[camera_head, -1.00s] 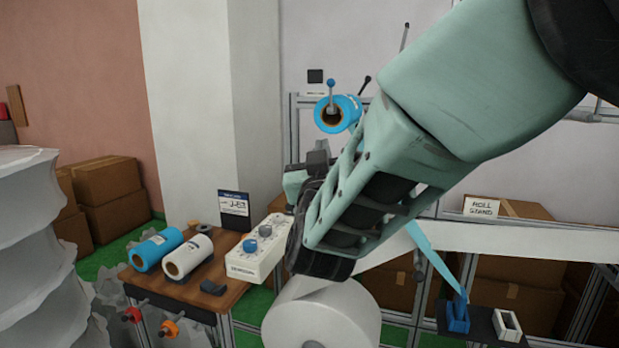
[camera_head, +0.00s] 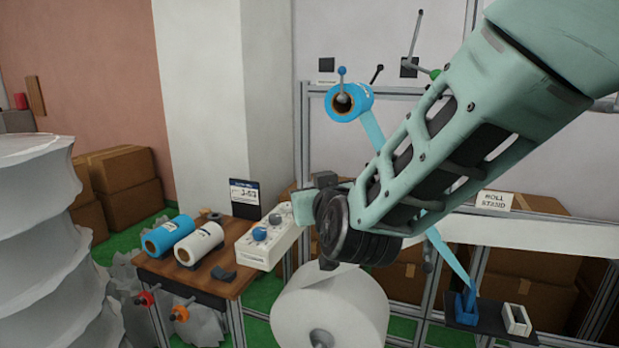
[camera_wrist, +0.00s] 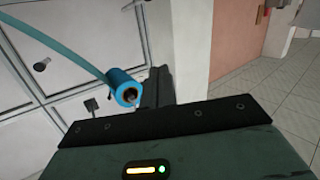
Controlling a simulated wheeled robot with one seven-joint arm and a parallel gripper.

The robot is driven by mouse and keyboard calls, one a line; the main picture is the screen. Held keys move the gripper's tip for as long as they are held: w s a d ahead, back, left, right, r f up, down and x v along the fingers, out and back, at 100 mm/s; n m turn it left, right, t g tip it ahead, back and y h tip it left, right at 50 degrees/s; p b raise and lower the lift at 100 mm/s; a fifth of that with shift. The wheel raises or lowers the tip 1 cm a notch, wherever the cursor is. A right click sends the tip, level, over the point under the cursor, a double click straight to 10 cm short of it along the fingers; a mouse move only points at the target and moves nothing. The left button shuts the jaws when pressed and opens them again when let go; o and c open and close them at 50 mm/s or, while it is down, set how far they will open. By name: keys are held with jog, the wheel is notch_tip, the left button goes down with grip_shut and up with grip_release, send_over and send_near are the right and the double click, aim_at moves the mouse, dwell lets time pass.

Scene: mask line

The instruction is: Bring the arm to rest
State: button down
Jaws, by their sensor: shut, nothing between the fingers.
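My arm, pale green with dark inner parts, comes in from the upper right of the head view and bends at a dark round joint. My gripper (camera_head: 326,180) shows only partly there, as a small dark block beyond that joint. In the wrist view my gripper (camera_wrist: 157,82) stands as a dark shut block above the black edge of the wrist, holding nothing. It is in the air, near a blue film roll (camera_wrist: 125,92) in that picture. The same blue roll (camera_head: 362,98) hangs on the wall frame in the head view, left of my forearm.
A wooden table (camera_head: 228,288) at lower left bears a blue roll (camera_head: 166,235), a white roll (camera_head: 200,243) and a control box (camera_head: 268,250) with knobs. A large white roll (camera_head: 350,300) is below my arm. Ribbed white stacks (camera_head: 40,230) stand far left.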

jog(key=s+d+f+n+g+y, duration=0.1)
jog(key=s+f+g, duration=0.4)
jog(key=s, duration=0.3)
jog(key=s+f+n+g+y, duration=0.1)
jog(key=s+f+n+g, duration=0.1)
jog(key=s+f+g, duration=0.45)
jog(key=s+d+f+g+h, duration=0.1)
jog(key=s+d+g+h, duration=0.1)
jog(key=s+d, duration=0.3)
jog(key=s+d+n+g+h, duration=0.1)
jog(key=s+d, duration=0.5)
jog(key=s, duration=0.7)
jog(key=shift+d+f+g+h, duration=0.25)
jog(key=shift+f+g+h, duration=0.1)
jog(key=shift+g+h, duration=0.5)
